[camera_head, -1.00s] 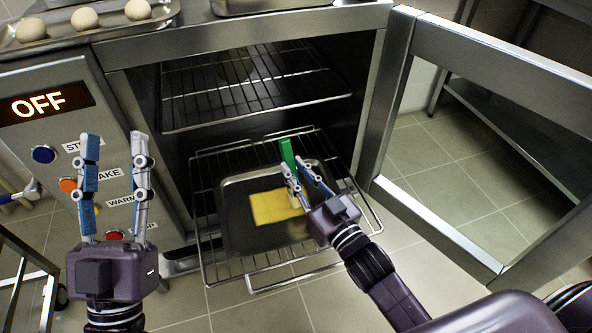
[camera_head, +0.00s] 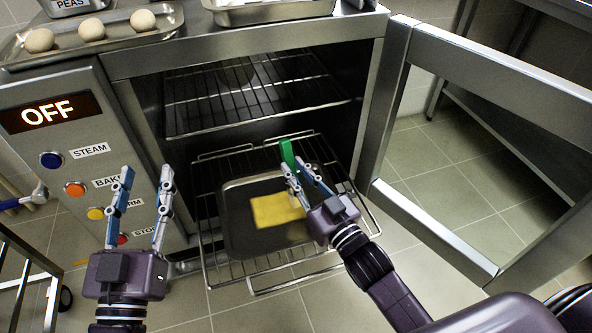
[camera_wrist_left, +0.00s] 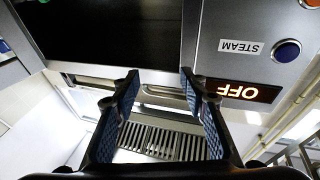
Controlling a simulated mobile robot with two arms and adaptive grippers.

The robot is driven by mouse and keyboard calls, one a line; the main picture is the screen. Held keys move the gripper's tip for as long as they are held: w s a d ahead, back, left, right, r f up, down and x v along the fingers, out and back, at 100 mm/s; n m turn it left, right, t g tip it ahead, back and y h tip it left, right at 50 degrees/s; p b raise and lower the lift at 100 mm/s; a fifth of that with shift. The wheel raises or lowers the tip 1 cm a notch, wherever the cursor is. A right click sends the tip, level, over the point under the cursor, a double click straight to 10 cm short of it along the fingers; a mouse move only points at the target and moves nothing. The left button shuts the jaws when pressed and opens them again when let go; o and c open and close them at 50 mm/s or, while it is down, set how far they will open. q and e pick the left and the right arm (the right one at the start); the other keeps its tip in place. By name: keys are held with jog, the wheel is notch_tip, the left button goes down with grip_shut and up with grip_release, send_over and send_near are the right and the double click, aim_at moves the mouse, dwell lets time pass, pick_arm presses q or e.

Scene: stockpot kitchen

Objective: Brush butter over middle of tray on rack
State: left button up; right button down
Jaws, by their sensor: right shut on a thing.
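A dark tray (camera_head: 237,232) lies on the lower wire rack (camera_head: 208,258), which is pulled out of the open oven. A yellow butter patch (camera_head: 278,209) covers part of the tray's middle. My right gripper (camera_head: 301,178) is shut on a brush with a green handle (camera_head: 288,156) over the right side of the tray. The brush's bristles are mostly hidden by the fingers, so I cannot tell whether they touch the tray. My left gripper (camera_head: 144,184) is open and empty in front of the oven's control panel; its spread fingers also show in the left wrist view (camera_wrist_left: 160,80).
The oven door (camera_head: 440,225) stands open on the right. The panel display (camera_head: 48,113) reads OFF, above several coloured buttons. An upper rack (camera_head: 260,100) is inside the oven. A tray with dough balls (camera_head: 91,29) is on top. Tiled floor is clear at the front.

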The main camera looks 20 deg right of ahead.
aim_at(288, 148)
jog(key=shift+r+p, duration=0.5)
jog(key=shift+r, duration=0.1)
jog(key=shift+r+p, duration=0.25)
jog(key=shift+p, duration=0.05)
jog(key=shift+r, duration=0.25)
jog(key=shift+r+p, duration=0.25)
jog(key=shift+p, duration=0.3)
jog(key=shift+r, duration=0.2)
pick_arm(q)
jog(key=s+a+f+g+y, duration=0.1)
jog(key=s+f+g, duration=0.2)
jog(key=f, duration=0.3)
jog(key=s+a+f+g+y+p, duration=0.1)
jog(key=s+a+f+g, duration=0.1)
jog(key=f+g, duration=0.2)
jog(key=s+a+f+g+y, duration=0.1)
jog(key=s+f+g, duration=0.2)
jog(key=f, duration=0.7)
jog(key=shift+s+a+n+g, duration=0.3)
jog(key=shift+s+a+g, duration=0.1)
jog(key=shift+g, duration=0.1)
pick_arm(e)
jog(key=shift+r, duration=0.4)
